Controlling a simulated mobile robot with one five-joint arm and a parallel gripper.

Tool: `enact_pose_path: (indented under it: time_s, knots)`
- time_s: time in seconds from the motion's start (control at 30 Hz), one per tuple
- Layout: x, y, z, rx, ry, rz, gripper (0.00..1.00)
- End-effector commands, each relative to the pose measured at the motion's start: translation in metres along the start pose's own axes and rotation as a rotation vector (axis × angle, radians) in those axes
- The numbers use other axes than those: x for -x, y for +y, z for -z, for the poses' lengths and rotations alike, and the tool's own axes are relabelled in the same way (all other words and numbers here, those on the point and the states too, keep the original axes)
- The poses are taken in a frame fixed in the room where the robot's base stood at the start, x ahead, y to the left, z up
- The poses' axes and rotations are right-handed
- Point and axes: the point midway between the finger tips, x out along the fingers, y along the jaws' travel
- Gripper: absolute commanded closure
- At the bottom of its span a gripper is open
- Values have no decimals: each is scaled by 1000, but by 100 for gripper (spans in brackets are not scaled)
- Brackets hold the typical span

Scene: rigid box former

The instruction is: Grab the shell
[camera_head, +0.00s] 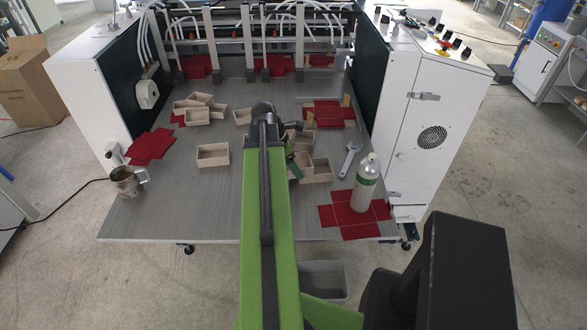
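Several beige open box shells lie on the grey table. One shell (213,155) stands alone left of my arm. A cluster of shells (197,115) lies further back on the left, and another shell (243,117) is just left of my arm's far end. More shells (318,171) lie right of my arm, partly hidden by it. My green arm reaches over the table from the front. My gripper (296,139) is a small dark shape at its far end, largely hidden by the arm. I cannot tell whether its fingers are open or touch a shell.
Flat red wraps (150,147) lie at left and right. A metal mug (128,181) stands at front left. White machine cabinets flank the table. The front left-centre is clear.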

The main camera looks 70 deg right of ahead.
Motion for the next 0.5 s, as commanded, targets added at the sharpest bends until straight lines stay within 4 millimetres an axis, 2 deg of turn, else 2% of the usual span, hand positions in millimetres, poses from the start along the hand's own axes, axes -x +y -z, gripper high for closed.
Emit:
enact_pose_path:
  time_s: [0.03, 0.23, 0.5]
  knots:
    - [0, 0, 0, 0, 0, 0, 38]
    - [0, 0, 0, 0, 0, 0, 63]
    - [2, 0, -1, 0, 0, 0, 63]
